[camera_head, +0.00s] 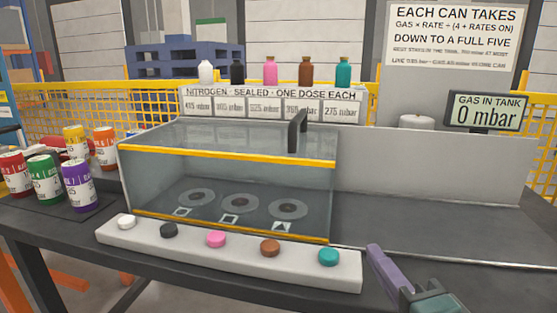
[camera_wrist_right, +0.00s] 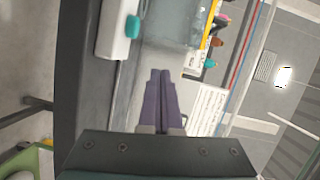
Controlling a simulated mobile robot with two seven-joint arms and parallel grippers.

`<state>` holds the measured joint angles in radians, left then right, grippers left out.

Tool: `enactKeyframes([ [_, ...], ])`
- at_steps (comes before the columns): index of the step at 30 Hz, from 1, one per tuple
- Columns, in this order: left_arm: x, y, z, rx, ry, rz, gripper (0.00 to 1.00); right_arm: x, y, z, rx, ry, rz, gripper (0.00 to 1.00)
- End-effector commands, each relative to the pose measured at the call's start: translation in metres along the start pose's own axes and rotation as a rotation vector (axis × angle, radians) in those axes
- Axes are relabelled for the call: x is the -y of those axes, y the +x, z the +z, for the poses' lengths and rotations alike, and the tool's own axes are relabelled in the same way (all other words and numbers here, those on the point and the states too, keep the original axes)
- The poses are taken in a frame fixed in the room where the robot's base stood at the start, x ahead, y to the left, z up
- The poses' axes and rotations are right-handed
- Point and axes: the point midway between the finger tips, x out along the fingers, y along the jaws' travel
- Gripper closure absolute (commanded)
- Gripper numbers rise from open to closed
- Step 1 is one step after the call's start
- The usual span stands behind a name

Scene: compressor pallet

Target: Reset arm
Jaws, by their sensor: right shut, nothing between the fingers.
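My right gripper (camera_head: 374,250) has purple fingers and shows at the lower right of the head view, just right of the button panel's end. In the right wrist view its fingers (camera_wrist_right: 160,76) are together and hold nothing. The white button panel (camera_head: 190,248) lies along the bench front with white, black, pink, brown and teal buttons. Its teal button (camera_head: 329,256) is nearest the gripper and also shows in the wrist view (camera_wrist_right: 132,27). My left gripper is not in view.
A glass case (camera_head: 150,190) with yellow edges and a black handle (camera_head: 298,130) covers three round plates. Coloured cans (camera_head: 80,187) stand at left. Several bottles (camera_head: 270,70) stand on the sign behind. A display (camera_head: 487,112) reads 0 mbar. The right bench top (camera_head: 440,225) is clear.

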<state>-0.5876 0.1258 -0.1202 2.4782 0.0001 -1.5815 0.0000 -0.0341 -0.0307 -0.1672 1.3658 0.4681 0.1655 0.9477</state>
Motion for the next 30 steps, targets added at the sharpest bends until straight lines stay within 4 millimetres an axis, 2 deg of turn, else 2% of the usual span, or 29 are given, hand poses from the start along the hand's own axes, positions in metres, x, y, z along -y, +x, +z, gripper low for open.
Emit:
enactKeyframes([
  [1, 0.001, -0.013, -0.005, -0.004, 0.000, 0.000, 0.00, 0.011, -0.005, 0.002, 0.028, -0.045, 0.024, 1.00],
  [5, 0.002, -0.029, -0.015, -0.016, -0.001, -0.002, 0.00, 0.019, -0.018, 0.011, 0.112, -0.178, 0.098, 1.00],
  [11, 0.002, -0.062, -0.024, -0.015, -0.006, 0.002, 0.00, 0.035, -0.053, 0.020, 0.276, -0.444, 0.236, 1.00],
  [14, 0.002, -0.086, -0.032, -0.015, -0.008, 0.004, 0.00, 0.048, -0.085, 0.019, 0.392, -0.631, 0.334, 1.00],
  [17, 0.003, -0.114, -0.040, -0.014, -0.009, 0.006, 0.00, 0.063, -0.130, 0.010, 0.539, -0.851, 0.458, 1.00],
  [23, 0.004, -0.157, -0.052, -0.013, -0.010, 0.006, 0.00, 0.097, -0.222, -0.022, 0.819, -1.194, 0.686, 1.00],
  [27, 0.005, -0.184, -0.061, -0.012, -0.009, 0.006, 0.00, 0.131, -0.285, -0.048, 1.002, -1.348, 0.826, 1.00],
  [30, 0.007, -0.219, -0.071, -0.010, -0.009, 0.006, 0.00, 0.165, -0.282, -0.051, 0.991, -1.339, 0.816, 1.00],
])
